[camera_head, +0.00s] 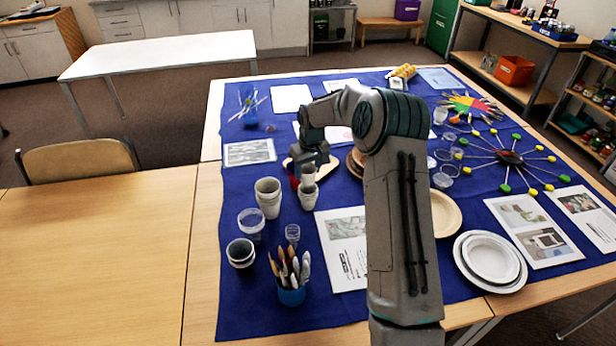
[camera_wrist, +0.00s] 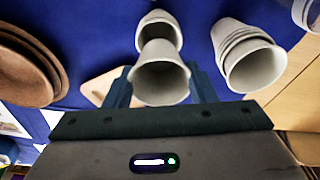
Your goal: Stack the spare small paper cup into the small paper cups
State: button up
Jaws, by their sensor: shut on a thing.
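My gripper (camera_head: 310,163) is shut on a small pale paper cup (camera_head: 308,175), which also shows between the fingers in the wrist view (camera_wrist: 160,83). The small paper cups (camera_head: 308,197) stand on the blue cloth, just in front of the held cup in the head view. In the wrist view these small cups (camera_wrist: 158,27) are just beyond the held cup, which overlaps their lower edge in the picture. I cannot tell whether the held cup touches them. My gripper's fingers (camera_wrist: 160,90) are on either side of the held cup.
A stack of larger paper cups (camera_head: 268,198) stands close on the left. Clear cups (camera_head: 251,224), another cup stack (camera_head: 240,254) and a blue pot of brushes (camera_head: 290,296) stand nearer. Brown bowls (camera_wrist: 28,65) are on the other side.

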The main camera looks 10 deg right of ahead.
aim_at(308, 179)
notch_tip(308, 179, down, 4)
jog(key=shift+r+p, duration=0.25)
jog(key=shift+p, duration=0.15)
jog(key=shift+f+b, duration=0.6)
jog(key=o, duration=0.9)
jog(key=shift+r, duration=0.1)
jog(key=shift+r, duration=0.15)
